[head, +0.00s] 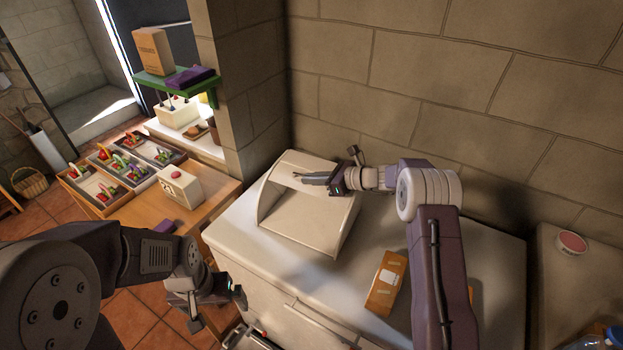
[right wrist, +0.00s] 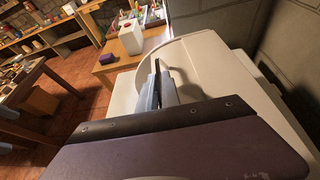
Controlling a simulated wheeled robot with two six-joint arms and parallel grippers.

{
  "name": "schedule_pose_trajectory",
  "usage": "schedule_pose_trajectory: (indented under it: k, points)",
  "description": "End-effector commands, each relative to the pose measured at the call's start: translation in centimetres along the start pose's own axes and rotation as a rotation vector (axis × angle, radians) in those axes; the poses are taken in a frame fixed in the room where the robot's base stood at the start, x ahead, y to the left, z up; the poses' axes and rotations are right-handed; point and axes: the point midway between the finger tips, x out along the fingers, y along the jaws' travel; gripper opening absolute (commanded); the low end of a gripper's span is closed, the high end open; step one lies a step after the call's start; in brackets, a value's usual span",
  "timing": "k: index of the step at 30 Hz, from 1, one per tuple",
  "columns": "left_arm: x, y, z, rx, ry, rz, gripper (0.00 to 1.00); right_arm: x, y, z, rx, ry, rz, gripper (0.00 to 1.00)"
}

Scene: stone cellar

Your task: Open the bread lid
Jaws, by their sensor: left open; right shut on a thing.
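The cream bread bin (head: 325,238) stands on the white counter top against the stone wall. Its bread lid (head: 287,180) shows as a pale panel between raised side walls. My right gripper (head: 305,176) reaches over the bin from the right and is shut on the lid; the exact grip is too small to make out. In the right wrist view the right gripper's fingers (right wrist: 158,88) are close together against the bin, whose curved side wall (right wrist: 205,58) rises behind them. My left gripper (head: 218,305) is open and empty, low in front of the counter, apart from the bin.
An orange-brown packet (head: 385,283) lies on the counter below my right arm. A wooden table (head: 215,192) at the left holds a cream box (head: 179,186) and trays of colourful items. A green shelf (head: 158,82) hangs above. The counter's front left is clear.

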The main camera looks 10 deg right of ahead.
Motion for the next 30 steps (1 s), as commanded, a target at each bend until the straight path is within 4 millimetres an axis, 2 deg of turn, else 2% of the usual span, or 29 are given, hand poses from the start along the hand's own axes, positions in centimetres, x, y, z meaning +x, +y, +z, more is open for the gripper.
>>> schedule_pose_trajectory:
  k: [7,8,9,10,20,23,30]
  points:
    - [0.0,0.0,0.0,0.0,0.0,0.0,1.0,0.0,0.0,-0.1,0.001,0.002,-0.002,0.0]
    - [0.0,0.0,0.0,0.0,0.0,0.0,1.0,0.0,0.0,-0.1,0.001,0.002,-0.002,0.16]
    - [0.0,0.0,0.0,0.0,0.0,0.0,1.0,0.0,0.0,-0.1,0.001,0.002,-0.001,0.27]
    - [0.0,0.0,0.0,0.0,0.0,0.0,1.0,0.0,0.0,-0.1,0.001,0.002,-0.001,0.29]
    - [0.2,0.0,0.0,0.0,0.0,0.0,1.0,-0.4,-0.1,-0.1,0.0,0.001,-0.002,0.29]
    - [0.7,0.0,0.1,0.0,0.0,0.0,1.0,-2.1,-0.1,-0.2,0.0,0.001,-0.004,0.29]
    - [1.6,0.0,0.2,0.0,0.0,0.0,1.0,-7.3,-0.1,-0.2,0.0,0.001,-0.005,0.29]
